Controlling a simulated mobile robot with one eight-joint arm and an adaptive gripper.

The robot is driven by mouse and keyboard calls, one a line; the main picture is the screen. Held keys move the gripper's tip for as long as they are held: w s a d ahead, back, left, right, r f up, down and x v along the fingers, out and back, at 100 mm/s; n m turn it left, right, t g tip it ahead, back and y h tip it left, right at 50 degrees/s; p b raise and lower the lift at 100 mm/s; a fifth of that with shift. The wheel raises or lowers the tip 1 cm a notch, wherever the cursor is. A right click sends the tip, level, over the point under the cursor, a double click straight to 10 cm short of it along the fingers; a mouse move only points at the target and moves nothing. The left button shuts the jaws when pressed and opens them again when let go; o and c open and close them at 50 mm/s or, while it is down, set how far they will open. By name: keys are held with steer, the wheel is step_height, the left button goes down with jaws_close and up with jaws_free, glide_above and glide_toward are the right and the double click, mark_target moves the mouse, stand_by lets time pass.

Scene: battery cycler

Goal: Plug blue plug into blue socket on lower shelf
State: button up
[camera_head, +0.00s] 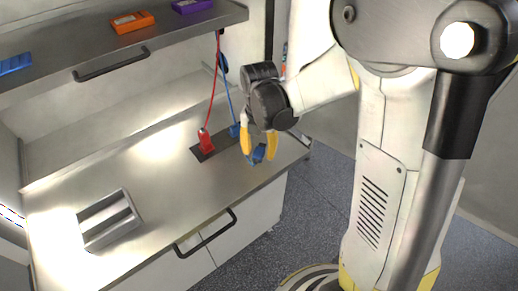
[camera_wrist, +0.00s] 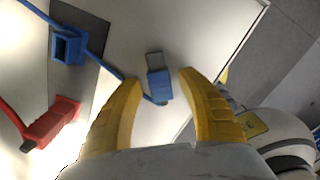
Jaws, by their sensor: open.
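The blue plug (camera_wrist: 160,86), a small blue body with a grey metal tip, lies on the lower worktop near its edge. In the head view the blue plug (camera_head: 258,153) is partly hidden by my fingers. My gripper (camera_wrist: 158,77) is open, with its yellow fingers either side of the plug; a gap shows on each side. It also shows in the head view (camera_head: 259,157), low over the worktop. The blue socket (camera_wrist: 68,48), a block with a dark rectangular opening, sits on a dark mat left of the plug. It shows behind my gripper in the head view (camera_head: 235,130).
A red connector (camera_head: 206,141) with a red cable stands on the dark mat (camera_head: 201,154) beside the blue socket. A blue cable (camera_wrist: 104,62) runs close to my left finger. A grey slotted tray (camera_head: 110,219) lies at left. An upper shelf (camera_head: 110,48) holds orange, purple and blue devices.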

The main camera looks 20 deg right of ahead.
step_height(320, 180, up, 12)
steer(key=m+t+b, duration=0.7)
steer(key=m+b, duration=0.7)
steer(key=m, duration=1.3)
glide_toward(259, 151)
steer(key=s+f, duration=0.7)
steer(key=shift+o, duration=0.6)
steer(key=shift+s+f+m, duration=0.3)
steer(key=shift+m, duration=0.4)
steer(key=shift+w, duration=0.1)
